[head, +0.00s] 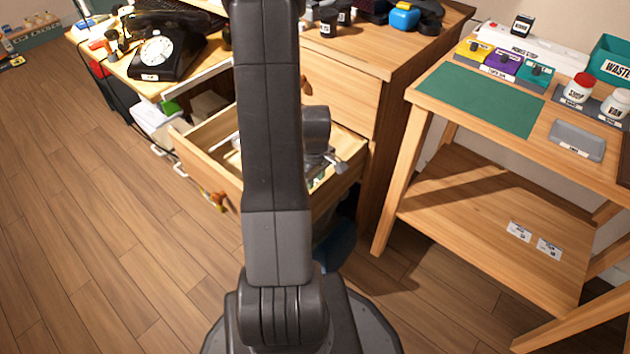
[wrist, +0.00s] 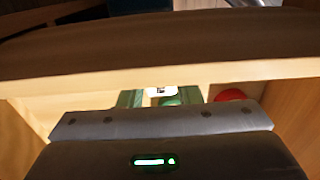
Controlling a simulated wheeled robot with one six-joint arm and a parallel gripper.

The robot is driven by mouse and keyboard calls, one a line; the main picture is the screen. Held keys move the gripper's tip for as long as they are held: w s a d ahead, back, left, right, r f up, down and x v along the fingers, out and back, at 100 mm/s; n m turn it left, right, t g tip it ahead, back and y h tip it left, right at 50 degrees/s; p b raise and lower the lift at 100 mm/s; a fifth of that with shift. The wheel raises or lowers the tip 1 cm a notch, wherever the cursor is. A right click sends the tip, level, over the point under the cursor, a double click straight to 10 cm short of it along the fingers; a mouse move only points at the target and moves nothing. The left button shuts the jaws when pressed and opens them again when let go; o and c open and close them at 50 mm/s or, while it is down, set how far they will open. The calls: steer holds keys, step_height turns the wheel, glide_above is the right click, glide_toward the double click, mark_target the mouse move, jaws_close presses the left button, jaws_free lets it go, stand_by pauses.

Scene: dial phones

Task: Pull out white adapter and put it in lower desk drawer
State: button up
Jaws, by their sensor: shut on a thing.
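The lower desk drawer (head: 205,172) is pulled open below a closed drawer front. My gripper (head: 322,165) reaches down into the right part of it, partly hidden behind my own arm in the head view. In the wrist view my gripper (wrist: 162,98) is shut, with a small white piece (wrist: 161,90) between its pale green fingertips. I take this piece for the white adapter; most of it is hidden by the gripper body. The pale wooden drawer wall spans the picture just beyond the fingers.
A red round thing (wrist: 230,95) lies in the drawer right of the fingers. A black dial phone (head: 165,52) stands on the desk. A side table with a green mat (head: 482,98), grey tray (head: 577,140) and jars stands right. The floor at left is clear.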

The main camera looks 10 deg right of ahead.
steer(key=shift+f, duration=0.1)
steer(key=o, duration=0.8)
steer(key=shift+o, duration=0.2)
step_height(320, 180, up, 14)
steer(key=p, duration=0.5)
steer(key=shift+f, duration=0.15)
step_height(320, 180, down, 14)
steer(key=b, duration=0.5)
steer(key=shift+r, duration=0.5)
steer(key=shift+f, duration=0.1)
